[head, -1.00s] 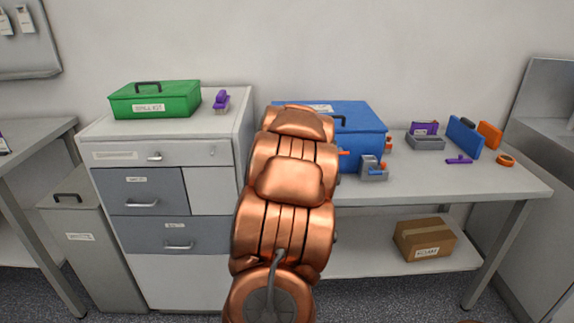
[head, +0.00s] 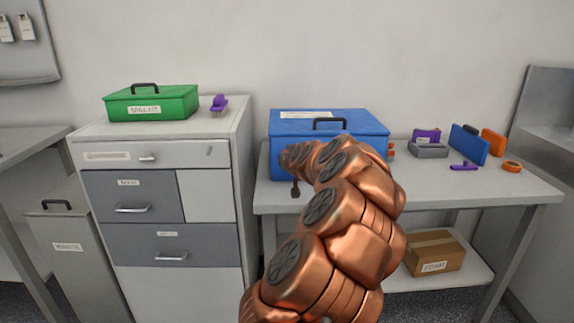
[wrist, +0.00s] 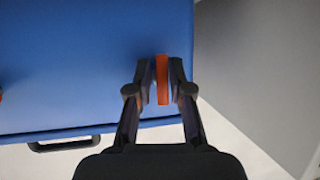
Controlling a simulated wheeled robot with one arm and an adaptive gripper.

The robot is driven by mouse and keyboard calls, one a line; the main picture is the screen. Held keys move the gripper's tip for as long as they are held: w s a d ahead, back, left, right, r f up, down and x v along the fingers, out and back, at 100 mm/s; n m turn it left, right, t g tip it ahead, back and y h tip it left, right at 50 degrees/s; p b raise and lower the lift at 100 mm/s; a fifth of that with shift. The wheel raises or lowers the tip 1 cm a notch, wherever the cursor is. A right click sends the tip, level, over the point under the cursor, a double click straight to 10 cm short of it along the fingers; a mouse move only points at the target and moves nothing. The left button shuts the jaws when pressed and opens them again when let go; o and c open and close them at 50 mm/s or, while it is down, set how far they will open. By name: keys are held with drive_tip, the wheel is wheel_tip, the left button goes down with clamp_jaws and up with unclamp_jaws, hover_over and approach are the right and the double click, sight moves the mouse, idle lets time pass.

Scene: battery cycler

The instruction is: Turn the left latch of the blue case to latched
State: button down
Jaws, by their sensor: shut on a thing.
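The blue case (head: 290,121) stands shut on the workbench, its black handle (head: 330,124) on top. In the wrist view its blue front (wrist: 75,65) fills the left and middle. My gripper (wrist: 163,82) is shut on an orange latch (wrist: 163,80) near the right edge of that face. The latch shows as a narrow upright bar between the two fingertips. Part of another orange latch (wrist: 1,97) shows at the left picture edge. In the head view my arm hides both latches and most of the gripper; one dark finger (head: 295,189) shows below the arm's end.
A grey drawer cabinet (head: 150,250) with a green case (head: 150,103) on it stands close left of the workbench (head: 480,190). A grey holder (head: 428,151), a blue panel (head: 467,141) and an orange tape roll (head: 511,166) lie right. A cardboard box (head: 434,250) sits on the lower shelf.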

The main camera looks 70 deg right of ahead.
drive_tip(key=shift+w+a, duration=0.15)
drive_tip(key=shift+w, duration=0.2)
drive_tip(key=c, duration=1.3)
unclamp_jaws()
drive_tip(key=shift+w, duration=0.1)
drive_tip(key=shift+o, duration=0.5)
drive_tip(key=shift+s, duration=0.3)
drive_tip(key=v, duration=1.2)
drive_tip(key=shift+w, duration=0.1)
